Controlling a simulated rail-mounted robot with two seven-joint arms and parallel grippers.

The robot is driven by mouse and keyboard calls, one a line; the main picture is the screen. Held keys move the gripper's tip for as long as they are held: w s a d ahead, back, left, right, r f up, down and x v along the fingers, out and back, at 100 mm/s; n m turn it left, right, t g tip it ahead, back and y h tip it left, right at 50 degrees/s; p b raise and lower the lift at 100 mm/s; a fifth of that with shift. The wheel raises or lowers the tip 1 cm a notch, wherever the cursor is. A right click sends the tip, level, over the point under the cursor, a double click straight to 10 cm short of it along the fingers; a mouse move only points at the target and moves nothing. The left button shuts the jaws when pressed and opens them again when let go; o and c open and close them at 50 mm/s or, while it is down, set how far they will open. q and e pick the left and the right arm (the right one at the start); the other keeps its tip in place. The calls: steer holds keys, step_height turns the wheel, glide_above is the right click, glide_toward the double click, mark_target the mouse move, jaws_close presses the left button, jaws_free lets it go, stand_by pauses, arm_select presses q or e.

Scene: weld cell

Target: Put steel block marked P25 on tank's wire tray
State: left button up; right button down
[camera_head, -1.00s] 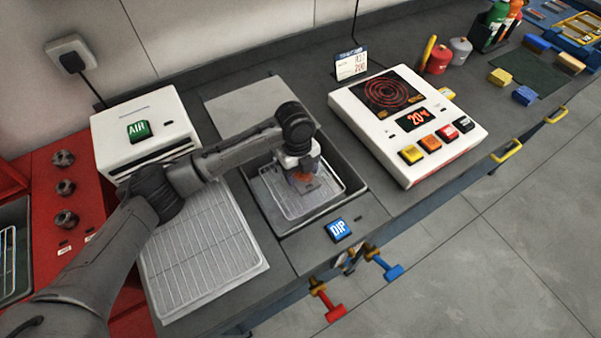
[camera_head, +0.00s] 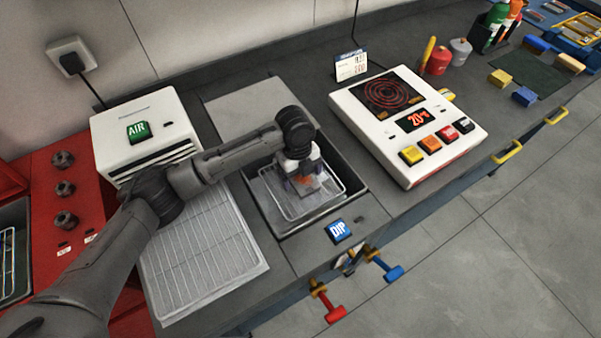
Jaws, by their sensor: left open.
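The tank (camera_head: 352,196) is a dark sunken basin in the bench, with a wire tray (camera_head: 267,196) inside it. My left gripper (camera_head: 307,185) points down over the tray, its jaws open. A small grey shape with an orange patch shows at its fingertips, low over or on the tray. It may be the steel block, but the gripper partly covers it and no P25 mark is readable. I cannot tell whether it touches the tray. My right gripper is out of view.
A blue DIP button (camera_head: 338,230) is in front of the tank. A wire rack (camera_head: 205,255) lies to the left, below the white AIR box (camera_head: 140,125). A white hotplate unit (camera_head: 405,120) reading 20 stands to the right. Coloured blocks (camera_head: 523,96) lie farther right.

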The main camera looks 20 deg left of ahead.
arm_select(q)
step_height(320, 180, up, 12)
steer(key=w+a+p, duration=0.1)
steer(key=p, duration=0.1)
steer(key=shift+a+p, duration=0.2)
steer(key=shift+p, duration=0.1)
steer(key=shift+r, duration=0.1)
stand_by(0.5)
